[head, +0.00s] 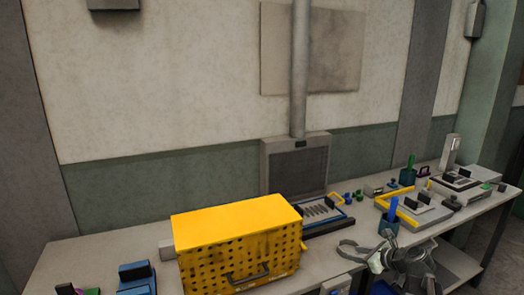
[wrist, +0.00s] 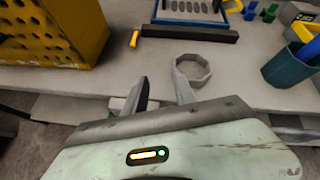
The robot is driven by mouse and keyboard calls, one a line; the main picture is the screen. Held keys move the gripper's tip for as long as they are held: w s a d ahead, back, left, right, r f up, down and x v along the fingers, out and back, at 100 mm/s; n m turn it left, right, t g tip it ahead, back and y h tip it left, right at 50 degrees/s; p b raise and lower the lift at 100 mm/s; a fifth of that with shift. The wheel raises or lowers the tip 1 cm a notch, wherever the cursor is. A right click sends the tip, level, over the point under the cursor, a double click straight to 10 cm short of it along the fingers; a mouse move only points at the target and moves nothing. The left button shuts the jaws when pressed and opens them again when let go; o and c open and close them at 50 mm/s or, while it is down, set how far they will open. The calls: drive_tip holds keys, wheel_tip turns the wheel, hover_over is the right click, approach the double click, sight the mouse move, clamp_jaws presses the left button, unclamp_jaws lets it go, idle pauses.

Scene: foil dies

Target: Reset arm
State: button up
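My gripper (wrist: 161,80) shows in the wrist view with its two grey fingers apart and nothing between them. It is in front of the workbench (wrist: 245,95), near its front edge. A grey ring (wrist: 177,78) lies on the bench just beyond the right fingertip. In the head view my arm is at the lower right, in front of the bench, and the gripper's fingers are hard to make out there.
A yellow perforated box (head: 235,240) stands on the bench to the left. A blue-edged tray (head: 320,213) lies behind the ring. Teal cups (head: 388,224) and several small devices stand to the right. Blue blocks (head: 136,280) sit at the lower left.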

drive_tip(key=s+a+f+n+g+h, duration=0.1)
drive_tip(key=s+a+f+n+g, duration=0.2)
drive_tip(key=n, duration=0.6)
drive_tip(key=s+a+f+n+g+h, duration=0.2)
drive_tip(key=s+a+f+n+g, duration=0.1)
drive_tip(key=s+a+n, duration=0.5)
drive_tip(key=s+a+f+n+g+h+p, duration=0.1)
drive_tip(key=s+a+f+n+g, duration=0.3)
drive_tip(key=n, duration=0.6)
drive_tip(key=shift+s+a+n+h, duration=0.4)
drive_tip(key=shift+s+a+h, duration=0.3)
drive_tip(key=shift+s+a, duration=0.1)
drive_tip(key=shift+w, duration=0.1)
